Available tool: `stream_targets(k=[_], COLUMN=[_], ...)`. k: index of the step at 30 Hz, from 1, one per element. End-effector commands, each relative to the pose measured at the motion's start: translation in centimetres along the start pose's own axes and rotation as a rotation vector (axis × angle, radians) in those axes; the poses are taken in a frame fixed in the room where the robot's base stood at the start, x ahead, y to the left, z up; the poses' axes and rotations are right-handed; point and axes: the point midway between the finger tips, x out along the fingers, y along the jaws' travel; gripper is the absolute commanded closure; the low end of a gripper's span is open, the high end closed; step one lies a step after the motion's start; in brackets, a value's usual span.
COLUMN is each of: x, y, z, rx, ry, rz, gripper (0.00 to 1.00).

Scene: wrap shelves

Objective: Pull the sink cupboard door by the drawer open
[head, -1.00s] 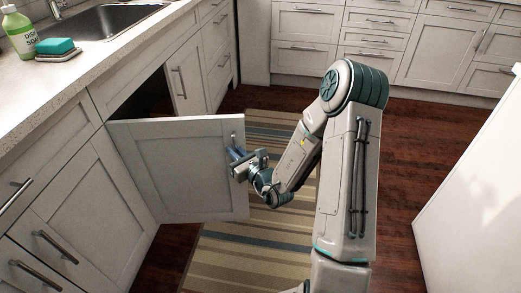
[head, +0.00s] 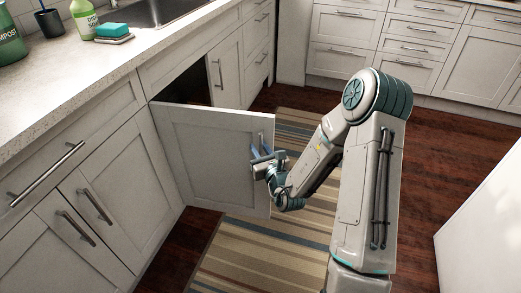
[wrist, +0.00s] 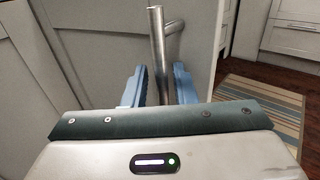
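The sink cupboard door (head: 212,160) stands swung far out from the cabinet front, with the dark cupboard opening (head: 187,85) showing behind its top edge. Its upright metal bar handle (head: 262,138) is near the free edge. In the wrist view the handle (wrist: 158,50) stands between the two blue fingers. My gripper (head: 261,152) is at the handle, and its fingers (wrist: 158,85) are apart, with a visible gap on each side of the bar. The lower part of the handle is hidden behind the gripper body.
Drawers and doors with bar handles (head: 47,175) are on the left. The counter (head: 60,85) holds a soap bottle (head: 84,20) and a sponge (head: 112,30). A striped rug (head: 270,250) lies below my arm. A white surface (head: 485,225) stands at the right.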

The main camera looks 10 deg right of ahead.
Motion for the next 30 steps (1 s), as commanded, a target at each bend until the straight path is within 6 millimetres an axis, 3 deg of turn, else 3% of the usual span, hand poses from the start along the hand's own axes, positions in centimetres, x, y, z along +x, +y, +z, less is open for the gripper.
stream_targets(k=[11, 14, 22, 30], x=[-0.7, -2.2, -8.7, -10.0], y=[-0.1, -0.1, 0.0, 0.0], z=[0.0, 0.0, 0.4, 0.5], rx=[-0.001, 0.000, 0.005, 0.003], ry=[0.001, 0.003, 0.009, 0.004], rz=[-0.003, -0.002, -0.002, -0.001], gripper=[0.76, 0.76, 0.76, 0.76])
